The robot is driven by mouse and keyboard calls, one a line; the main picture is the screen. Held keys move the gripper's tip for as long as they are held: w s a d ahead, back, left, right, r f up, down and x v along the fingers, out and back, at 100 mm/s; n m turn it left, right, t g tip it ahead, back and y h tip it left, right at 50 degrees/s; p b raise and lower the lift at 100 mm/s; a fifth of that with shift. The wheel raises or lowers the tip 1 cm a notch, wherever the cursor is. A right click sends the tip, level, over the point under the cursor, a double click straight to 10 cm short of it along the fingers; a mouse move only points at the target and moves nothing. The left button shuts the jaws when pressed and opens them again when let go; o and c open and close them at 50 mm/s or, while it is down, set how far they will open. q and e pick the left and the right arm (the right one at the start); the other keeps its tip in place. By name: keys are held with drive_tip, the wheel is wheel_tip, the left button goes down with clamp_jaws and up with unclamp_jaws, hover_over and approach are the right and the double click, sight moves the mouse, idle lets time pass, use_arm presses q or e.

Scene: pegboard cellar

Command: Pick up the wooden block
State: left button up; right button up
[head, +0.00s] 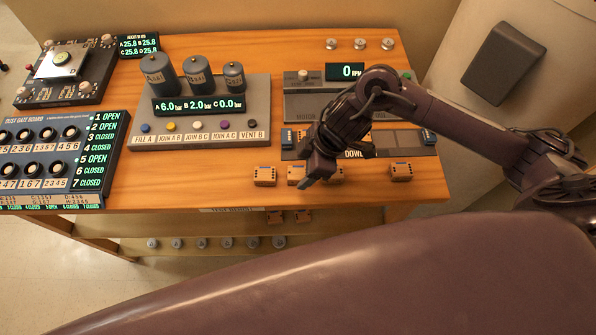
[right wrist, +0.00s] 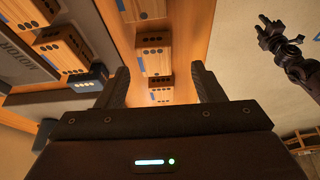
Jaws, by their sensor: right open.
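Several wooden blocks stand along the front of the table; the leftmost (head: 265,176), one beside it (head: 296,176) and the rightmost (head: 401,171) show in the head view. Another block (head: 334,174) is partly hidden by my right gripper (head: 318,170), which hangs low over this row. In the right wrist view my right gripper (right wrist: 160,75) is open. A light block with black dots (right wrist: 155,62) shows in the gap beyond the fingers, not gripped; which block the task means I cannot tell. A dark arm end (right wrist: 280,40), apparently my left, shows there, its jaws unclear.
A dowel board (head: 405,140) with blue end pieces lies just behind the row. A grey panel with cylinders (head: 200,115) stands left of it, a motor unit (head: 300,105) behind. More blocks (head: 274,217) sit on the lower shelf. Bare wood (head: 225,185) lies front left.

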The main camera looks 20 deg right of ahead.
sight(299, 173)
drive_tip(key=f, duration=0.1)
drive_tip(key=w+f, duration=0.1)
drive_tip(key=shift+a+f, duration=0.15)
drive_tip(key=shift+f, duration=0.2)
drive_tip(key=shift+a+f, duration=0.2)
drive_tip(key=shift+f, duration=0.1)
drive_tip(key=c, duration=1.1)
use_arm(q)
drive_tip(key=shift+w+d+r, duration=0.15)
drive_tip(key=shift+w+d, duration=0.3)
drive_tip(key=shift+w, duration=0.1)
drive_tip(key=shift+w+d+r, duration=0.15)
drive_tip(key=shift+w+d, duration=0.3)
drive_tip(key=shift+w, duration=0.1)
use_arm(e)
drive_tip(key=shift+o, duration=0.2)
drive_tip(key=shift+r, duration=0.15)
